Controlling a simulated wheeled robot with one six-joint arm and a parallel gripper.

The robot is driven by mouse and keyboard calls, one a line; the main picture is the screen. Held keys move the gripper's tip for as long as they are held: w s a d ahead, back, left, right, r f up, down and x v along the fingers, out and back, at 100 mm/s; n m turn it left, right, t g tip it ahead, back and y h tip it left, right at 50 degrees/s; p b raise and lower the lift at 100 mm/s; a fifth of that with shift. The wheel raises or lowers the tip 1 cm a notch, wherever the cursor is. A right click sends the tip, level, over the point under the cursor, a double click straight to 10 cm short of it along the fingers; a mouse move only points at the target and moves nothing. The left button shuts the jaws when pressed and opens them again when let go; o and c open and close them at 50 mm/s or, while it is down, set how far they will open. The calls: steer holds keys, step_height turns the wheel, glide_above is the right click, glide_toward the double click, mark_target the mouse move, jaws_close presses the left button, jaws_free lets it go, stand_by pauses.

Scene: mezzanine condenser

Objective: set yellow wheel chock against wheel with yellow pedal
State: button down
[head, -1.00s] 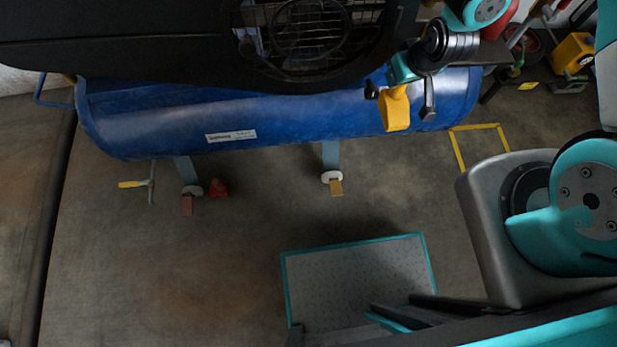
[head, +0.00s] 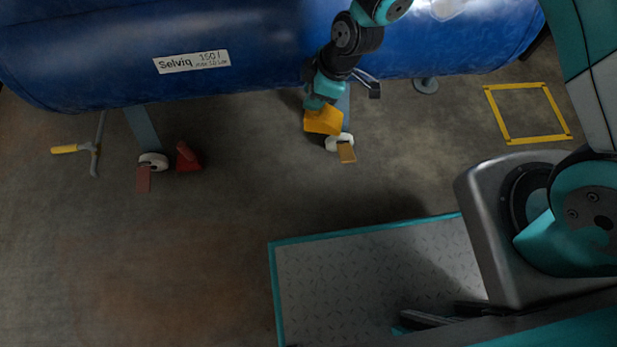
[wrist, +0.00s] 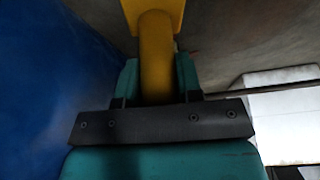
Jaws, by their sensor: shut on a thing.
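My gripper (head: 317,104) is shut on the yellow wheel chock (head: 323,121) and holds it just left of and above the right white wheel in the head view. This wheel (head: 335,142) has a yellow-orange pedal (head: 347,153). The chock overlaps the wheel's upper edge in the picture; I cannot tell whether they touch. In the wrist view the chock's yellow handle (wrist: 157,55) sits between my gripper's fingers (wrist: 157,80), and its body runs off the top. The left wheel (head: 153,161) has a reddish pedal (head: 143,179).
The blue tank (head: 270,50) spans the top, above both wheels. A red chock (head: 187,158) is beside the left wheel. A yellow-handled tool (head: 80,149) lies far left. A yellow floor square (head: 506,117) is at the right. The floor in front of the wheels is clear.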

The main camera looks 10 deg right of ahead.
steer(key=a+f+n+b, duration=0.1)
steer(key=a+f+b, duration=0.1)
steer(key=f+b, duration=0.6)
steer(key=s+a+f+n+g+b, duration=0.1)
steer(key=f+b, duration=0.7)
steer(key=f, duration=1.1)
steer(key=shift+s+a+n, duration=0.3)
steer(key=shift+a+n, duration=0.25)
steer(key=shift+n, duration=0.05)
steer(key=shift+f, duration=0.15)
steer(key=c, duration=1.2)
jaws_free()
steer(key=shift+f, duration=0.1)
steer(key=o, duration=0.4)
